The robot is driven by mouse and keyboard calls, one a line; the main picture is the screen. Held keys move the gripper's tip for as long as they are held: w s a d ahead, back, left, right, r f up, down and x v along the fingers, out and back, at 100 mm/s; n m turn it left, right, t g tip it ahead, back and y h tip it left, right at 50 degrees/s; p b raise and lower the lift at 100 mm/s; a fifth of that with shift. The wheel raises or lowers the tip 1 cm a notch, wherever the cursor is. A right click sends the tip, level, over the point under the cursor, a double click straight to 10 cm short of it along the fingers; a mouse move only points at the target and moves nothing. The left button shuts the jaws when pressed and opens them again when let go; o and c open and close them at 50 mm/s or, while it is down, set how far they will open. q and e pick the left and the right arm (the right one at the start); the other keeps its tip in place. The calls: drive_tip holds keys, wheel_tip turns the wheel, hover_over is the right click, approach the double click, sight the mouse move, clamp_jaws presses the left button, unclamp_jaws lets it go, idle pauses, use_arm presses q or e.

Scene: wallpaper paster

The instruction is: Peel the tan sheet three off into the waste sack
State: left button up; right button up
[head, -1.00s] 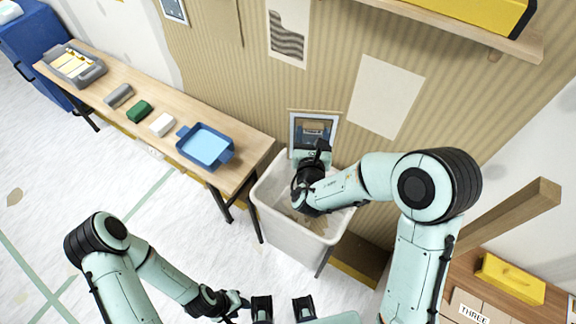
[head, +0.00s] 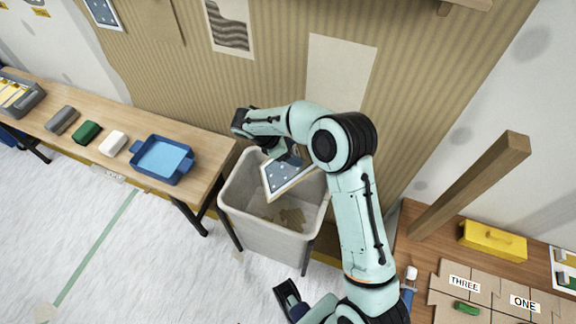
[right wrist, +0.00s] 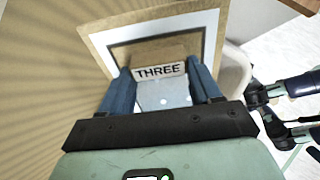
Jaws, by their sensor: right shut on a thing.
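My right gripper (head: 290,152) is shut on sheet three (head: 287,172), over the mouth of the waste sack (head: 265,237). The sheet has a tan edge, a white border and a blue field with pale dots, and it hangs tilted. In the right wrist view, my right gripper (right wrist: 165,90) has its blue fingers either side of a THREE label on the sheet (right wrist: 212,35). The sack is pale and open-topped, with tan scraps (head: 291,217) inside. A dark part at the bottom of the head view may be my left gripper; its jaws are unclear.
A tan blank sheet (head: 340,72) and a wavy-patterned sheet (head: 230,28) remain on the striped wall. A wooden bench (head: 205,188) with a blue tray (head: 162,160) stands left of the sack. A wooden post (head: 470,187) and a table with cartons (head: 450,268) stand at right.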

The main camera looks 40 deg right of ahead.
sight(293, 168)
drive_tip(key=m+y, duration=0.1)
drive_tip(key=a+f+m, duration=0.1)
drive_tip(key=f+m+y+b, duration=0.1)
drive_tip(key=shift+s+a+f+m+g+y, duration=0.2)
drive_tip(key=shift+s+m+g+y, duration=0.1)
drive_tip(key=shift+s, duration=0.1)
drive_tip(key=shift+a+f+m+y, duration=0.2)
drive_tip(key=shift+a+m+y, duration=0.2)
drive_tip(key=shift+m, duration=0.2)
use_arm(q)
drive_tip(key=shift+s+f, duration=0.15)
drive_tip(key=shift+f, duration=0.6)
use_arm(e)
drive_tip(key=shift+w, duration=0.1)
use_arm(q)
drive_tip(key=shift+r, duration=0.1)
